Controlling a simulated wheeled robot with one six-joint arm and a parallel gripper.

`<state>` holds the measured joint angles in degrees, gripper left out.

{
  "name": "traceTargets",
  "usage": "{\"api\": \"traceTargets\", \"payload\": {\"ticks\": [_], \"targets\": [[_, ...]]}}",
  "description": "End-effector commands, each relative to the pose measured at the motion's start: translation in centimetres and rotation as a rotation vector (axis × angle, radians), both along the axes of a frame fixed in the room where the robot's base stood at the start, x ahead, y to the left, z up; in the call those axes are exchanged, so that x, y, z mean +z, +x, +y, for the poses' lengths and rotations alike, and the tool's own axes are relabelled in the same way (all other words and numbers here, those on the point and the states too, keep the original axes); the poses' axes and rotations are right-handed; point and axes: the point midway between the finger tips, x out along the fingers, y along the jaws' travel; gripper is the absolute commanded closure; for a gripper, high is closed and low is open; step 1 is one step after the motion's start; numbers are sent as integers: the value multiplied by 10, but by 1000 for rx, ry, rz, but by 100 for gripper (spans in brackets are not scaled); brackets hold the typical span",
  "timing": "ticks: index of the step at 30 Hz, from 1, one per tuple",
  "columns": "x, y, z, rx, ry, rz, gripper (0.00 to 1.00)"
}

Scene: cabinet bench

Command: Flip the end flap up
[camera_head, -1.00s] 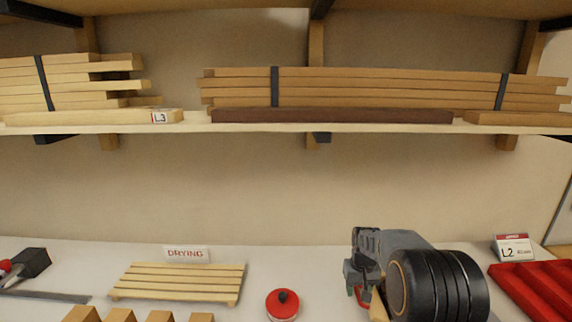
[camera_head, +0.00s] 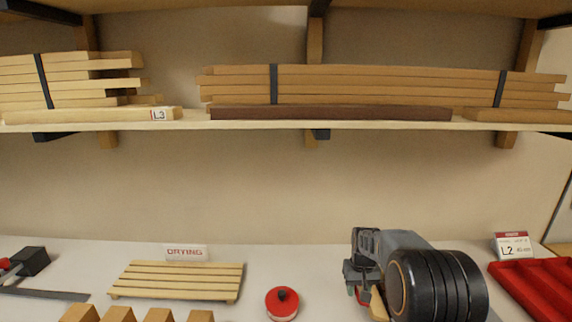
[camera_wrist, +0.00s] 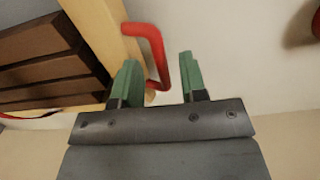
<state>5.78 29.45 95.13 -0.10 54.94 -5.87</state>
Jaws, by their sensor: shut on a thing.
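A red bar handle (camera_wrist: 156,50) is attached beside a pale yellow wooden edge (camera_wrist: 106,35) in the wrist view. My gripper (camera_wrist: 158,72), with green fingers, is around the lower part of the handle and shut on it. Brown slats (camera_wrist: 45,60) lie left of the wooden edge. Which of these parts is the end flap, I cannot tell. In the head view my gripper (camera_head: 358,280) is at the lower right, and my dark wrist hides most of what it holds. A bit of red and pale wood shows beneath it.
A slatted drying rack (camera_head: 178,279), a red round-lidded pot (camera_head: 282,303) and several wooden blocks (camera_head: 118,314) stand left of my gripper. A red tray (camera_head: 535,285) and an L2 sign (camera_head: 513,246) are at right. A shelf (camera_head: 330,126) with timber hangs above.

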Motion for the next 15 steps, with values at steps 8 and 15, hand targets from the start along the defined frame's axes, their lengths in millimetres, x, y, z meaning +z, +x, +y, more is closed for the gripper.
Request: {"api": "traceTargets", "payload": {"ticks": [8, 15], "targets": [[-9, -4, 2, -3, 8, 20, 67], [-7, -4, 0, -4, 8, 20, 72]]}}
